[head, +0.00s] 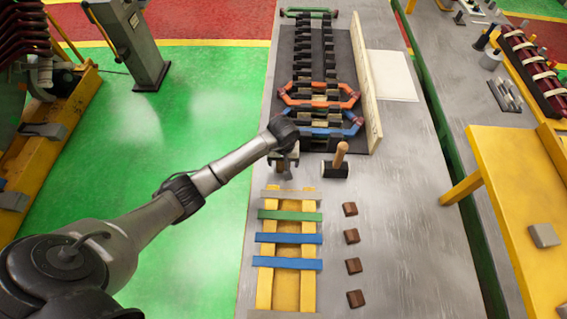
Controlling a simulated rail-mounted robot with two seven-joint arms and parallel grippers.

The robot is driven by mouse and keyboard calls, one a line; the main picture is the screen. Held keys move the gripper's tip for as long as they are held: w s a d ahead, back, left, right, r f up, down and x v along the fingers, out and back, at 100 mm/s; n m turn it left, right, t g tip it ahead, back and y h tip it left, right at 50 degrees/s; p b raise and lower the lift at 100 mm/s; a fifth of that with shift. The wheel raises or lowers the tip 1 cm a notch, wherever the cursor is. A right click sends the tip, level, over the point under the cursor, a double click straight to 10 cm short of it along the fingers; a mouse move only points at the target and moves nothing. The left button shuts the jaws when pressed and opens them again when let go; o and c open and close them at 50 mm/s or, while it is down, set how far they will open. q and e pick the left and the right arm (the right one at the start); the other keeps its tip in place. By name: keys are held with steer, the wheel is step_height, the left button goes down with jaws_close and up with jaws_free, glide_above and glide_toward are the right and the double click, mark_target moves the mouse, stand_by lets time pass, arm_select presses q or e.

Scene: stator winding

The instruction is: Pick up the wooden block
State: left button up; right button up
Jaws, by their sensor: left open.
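Several small brown wooden blocks lie in a column on the grey table, to the right of the yellow rack. The farthest block (350,209) is nearest to my gripper; another block (352,236), a third block (354,265) and a front block (356,298) lie closer to the front. My left gripper (284,172) is open and points down above the table, beyond the rack's far end and to the left of the blocks. It is apart from all of them. My right gripper is not in view.
A mallet (337,168) with a wooden handle stands just right of my left gripper. The yellow rack (264,289) carries grey, green and blue bars. Behind are the dark slotted stator (304,60) with orange and blue coils and a long pale board (365,85).

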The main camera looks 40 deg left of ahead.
arm_select(q)
steer(key=shift+c, duration=0.4)
steer(key=c, duration=1.2)
